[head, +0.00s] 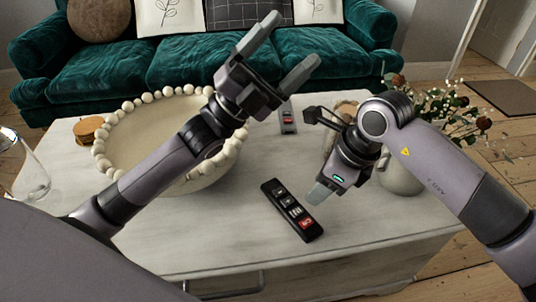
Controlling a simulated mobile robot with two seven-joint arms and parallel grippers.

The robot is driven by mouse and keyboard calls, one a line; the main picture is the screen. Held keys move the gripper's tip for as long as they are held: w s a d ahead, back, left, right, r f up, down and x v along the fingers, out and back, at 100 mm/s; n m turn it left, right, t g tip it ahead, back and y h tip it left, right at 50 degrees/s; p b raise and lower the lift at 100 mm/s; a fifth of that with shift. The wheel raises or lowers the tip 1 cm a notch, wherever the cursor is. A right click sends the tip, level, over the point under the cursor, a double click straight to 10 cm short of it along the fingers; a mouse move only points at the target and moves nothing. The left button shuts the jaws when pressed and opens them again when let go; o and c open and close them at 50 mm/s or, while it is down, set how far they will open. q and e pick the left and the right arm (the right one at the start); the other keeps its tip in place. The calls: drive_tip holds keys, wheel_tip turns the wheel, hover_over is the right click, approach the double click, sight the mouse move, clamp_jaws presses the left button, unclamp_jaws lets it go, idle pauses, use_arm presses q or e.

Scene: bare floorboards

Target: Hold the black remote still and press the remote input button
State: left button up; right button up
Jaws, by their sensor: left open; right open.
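The black remote (283,200) lies flat on the pale table, front of centre. It has several grey-white buttons and one red button near its lower right end. My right gripper (319,193) points down just right of the remote, its grey fingertip close to the remote's right edge. I cannot tell if it touches, and only one finger shows clearly. My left gripper (295,41) is raised high above the table's back edge, well away from the remote, with its fingers spread and empty.
A smaller grey device with a red button (288,119) lies farther back. A beaded bowl (150,125) fills the table's left, beside stacked brown rounds (91,129) and a glass (30,175). A flower vase (401,173) stands right. A green sofa (180,62) is behind. Table front is clear.

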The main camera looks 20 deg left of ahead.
use_arm(q)
wheel_tip(320, 180, up, 4)
drive_tip(key=d+m+g+h, duration=0.2)
drive_tip(key=m+g+h, duration=0.3)
drive_tip(key=m+g, duration=0.6)
drive_tip(key=m+g+y, duration=0.6)
drive_tip(key=m+y, duration=1.5)
drive_tip(key=m, duration=0.1)
hover_over(268, 180)
drive_tip(key=d, duration=0.2)
wheel_tip(268, 180, down, 30)
drive_tip(key=shift+w+f, duration=0.1)
drive_tip(key=shift+a+f+y, duration=0.15)
drive_tip(key=shift+a+y, duration=0.15)
drive_tip(key=shift+y, duration=0.5)
drive_tip(key=shift+a+y, duration=0.65)
drive_tip(key=shift+y, duration=0.45)
drive_tip(key=shift+f, duration=3.6)
